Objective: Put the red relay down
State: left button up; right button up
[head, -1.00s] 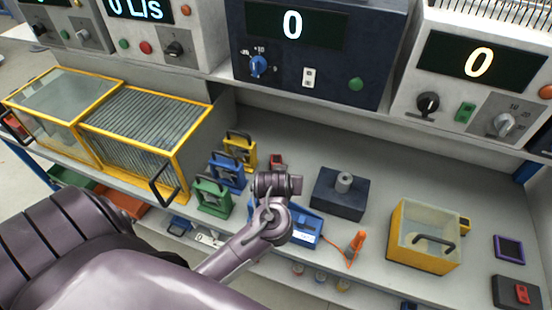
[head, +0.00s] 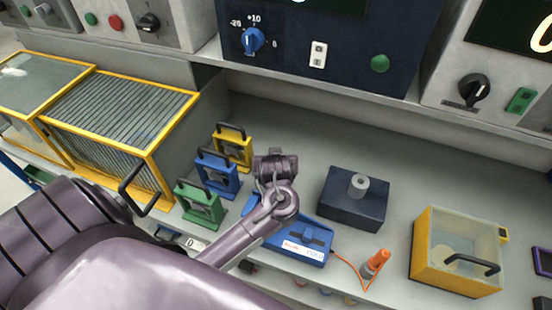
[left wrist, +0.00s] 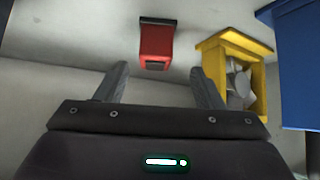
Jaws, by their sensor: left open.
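The red relay (left wrist: 155,45) shows in the left wrist view as a small red block with a dark end. It stands on a pale grey surface just beyond the fingertips, apart from them. My left gripper (left wrist: 158,78) is open, with nothing between its fingers. In the head view my left gripper (head: 275,160) is over the bench, right of the yellow relay-like unit (head: 232,147). It hides the red relay there. My right gripper is in neither view.
Blue (head: 217,175) and green (head: 200,205) handled units stand left of my arm. A blue meter (head: 305,240), an orange probe (head: 375,265), a dark block (head: 353,200) and a yellow-framed box (head: 458,250) stand to the right. Bare bench lies behind the dark block.

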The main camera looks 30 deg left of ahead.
pick_arm(q)
jog(key=x, duration=0.5)
jog(key=shift+w+a, duration=0.1)
jog(key=shift+w, duration=0.45)
jog(key=c, duration=0.9)
jog(key=shift+c, duration=1)
jog(key=shift+r, duration=0.15)
